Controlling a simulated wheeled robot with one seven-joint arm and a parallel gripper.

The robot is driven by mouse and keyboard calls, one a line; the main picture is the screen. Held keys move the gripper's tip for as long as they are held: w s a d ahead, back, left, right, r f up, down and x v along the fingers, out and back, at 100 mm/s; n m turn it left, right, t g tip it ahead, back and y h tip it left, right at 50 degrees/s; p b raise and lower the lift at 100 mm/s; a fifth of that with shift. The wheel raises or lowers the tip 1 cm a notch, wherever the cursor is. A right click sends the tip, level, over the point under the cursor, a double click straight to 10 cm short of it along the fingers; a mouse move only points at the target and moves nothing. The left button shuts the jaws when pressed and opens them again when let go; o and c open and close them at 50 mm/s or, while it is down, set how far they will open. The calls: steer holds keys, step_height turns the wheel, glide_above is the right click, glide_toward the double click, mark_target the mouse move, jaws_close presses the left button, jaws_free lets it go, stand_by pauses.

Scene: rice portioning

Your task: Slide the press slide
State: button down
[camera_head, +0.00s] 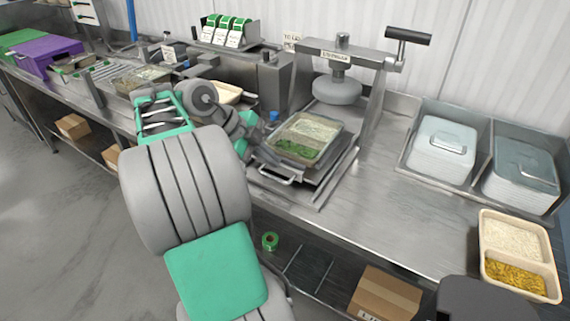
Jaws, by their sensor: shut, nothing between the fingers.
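The press (372,75) is a metal frame with a round grey plate and a crank handle on top. Its slide (322,180) is a flat metal carriage pulled out to the front of the plate, with a bar handle (278,176) at its near left edge. A two-compartment food tray (338,137) lies on the slide, with pale rice behind and green filling in front. My gripper (263,150) is shut and empty at the left of the slide, close to the handle. My arm partly hides it, and I cannot tell whether it touches the slide.
Two bins (405,160) of stacked white lids stand right of the press. A tray of rice and yellow food (484,262) is at the counter's right end. Ingredient pans (140,78) and a label dispenser (250,42) lie left. The counter front right of the slide is clear.

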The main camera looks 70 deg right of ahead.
steer(key=x, duration=0.8)
steer(key=shift+s+f, duration=0.25)
steer(key=shift+f, duration=0.1)
steer(key=shift+s+d+f, duration=0.1)
steer(key=shift+d+f, duration=0.15)
steer(key=shift+f, duration=0.1)
steer(key=shift+d, duration=0.15)
